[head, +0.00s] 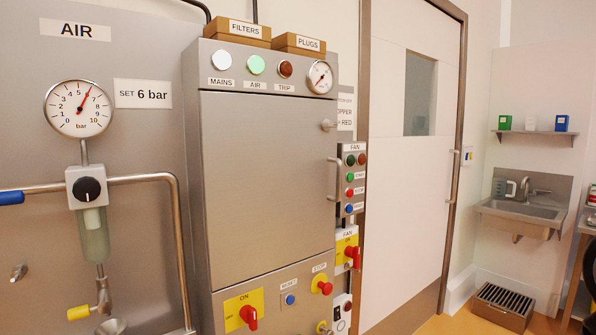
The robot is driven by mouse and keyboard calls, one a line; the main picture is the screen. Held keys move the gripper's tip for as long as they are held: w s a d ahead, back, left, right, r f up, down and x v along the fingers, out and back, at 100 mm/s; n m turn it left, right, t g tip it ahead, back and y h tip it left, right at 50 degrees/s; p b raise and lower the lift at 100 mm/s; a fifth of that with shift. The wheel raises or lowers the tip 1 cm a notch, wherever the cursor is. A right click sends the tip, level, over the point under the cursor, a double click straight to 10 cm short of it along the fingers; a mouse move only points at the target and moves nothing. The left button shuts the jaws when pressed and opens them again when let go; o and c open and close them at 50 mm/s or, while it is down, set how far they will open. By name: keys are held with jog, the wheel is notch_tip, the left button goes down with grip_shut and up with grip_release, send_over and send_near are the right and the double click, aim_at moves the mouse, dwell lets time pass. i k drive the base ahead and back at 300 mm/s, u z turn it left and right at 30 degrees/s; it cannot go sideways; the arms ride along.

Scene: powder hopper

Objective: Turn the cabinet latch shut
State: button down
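The grey metal cabinet (265,180) stands in the middle of the head view, and its front door looks closed. A small metal latch (327,125) sits near the upper right edge of the door. It looks like a short bar lying roughly level; it is too small to tell whether it is turned shut. A vertical bar handle (335,178) is below it on the same edge. My gripper is not in view, and nothing touches the latch.
An air gauge (79,108) and pipes are at the left. A FAN button panel (351,180) stands close to the right of the cabinet door. A white door (405,160), a sink (522,210) and a floor grate (503,305) are farther right.

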aim_at(326, 124)
jog(key=z, duration=0.05)
jog(key=k, duration=0.55)
jog(key=u, duration=0.75)
jog(key=i, duration=0.95)
jog(key=z, duration=0.5)
